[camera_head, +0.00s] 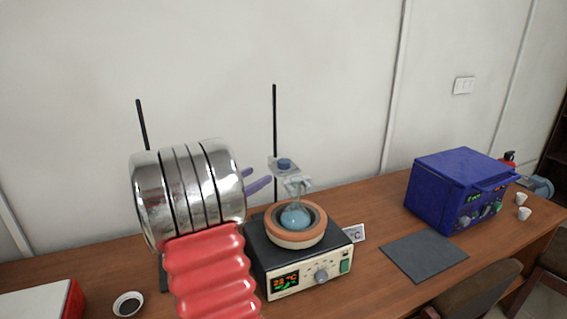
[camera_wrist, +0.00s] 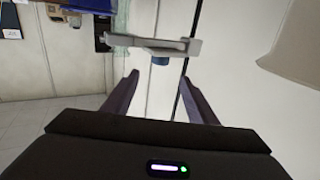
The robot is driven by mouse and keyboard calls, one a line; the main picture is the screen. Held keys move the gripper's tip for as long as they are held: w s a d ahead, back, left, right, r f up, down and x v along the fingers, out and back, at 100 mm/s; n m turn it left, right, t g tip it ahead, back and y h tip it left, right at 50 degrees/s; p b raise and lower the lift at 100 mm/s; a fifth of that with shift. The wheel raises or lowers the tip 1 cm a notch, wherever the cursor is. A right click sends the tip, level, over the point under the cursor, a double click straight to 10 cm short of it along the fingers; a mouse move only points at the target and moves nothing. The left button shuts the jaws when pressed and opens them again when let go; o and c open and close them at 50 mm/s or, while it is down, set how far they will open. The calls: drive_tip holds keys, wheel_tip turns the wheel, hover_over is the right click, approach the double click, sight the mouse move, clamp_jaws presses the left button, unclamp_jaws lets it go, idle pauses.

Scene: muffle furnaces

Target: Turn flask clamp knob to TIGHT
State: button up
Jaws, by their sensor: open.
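The flask clamp (camera_head: 298,184) is a pale grey piece on a thin black stand rod (camera_head: 275,120), with a blue knob (camera_head: 284,163) on its top. A round flask (camera_head: 295,217) with blue contents sits below it in the heating mantle (camera_head: 297,238). My gripper (camera_head: 260,180) has purple fingers, apart and empty, just left of the clamp in the head view. In the wrist view, the clamp (camera_wrist: 150,44) and knob (camera_wrist: 159,61) lie ahead, the knob in line with the gap between the fingertips (camera_wrist: 159,77). I see no contact. No TIGHT marking is readable.
My silver and red arm hides part of the bench at left. A second black rod (camera_head: 142,124) stands behind it. A dark mat (camera_head: 424,256) and blue furnace (camera_head: 460,188) are at right, with white crucibles (camera_head: 523,213) beyond.

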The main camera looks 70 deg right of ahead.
sight(280, 164)
drive_tip(key=x, duration=1.4)
drive_tip(key=shift+a, duration=0.1)
drive_tip(key=shift+c, duration=0.4)
drive_tip(key=c, duration=1)
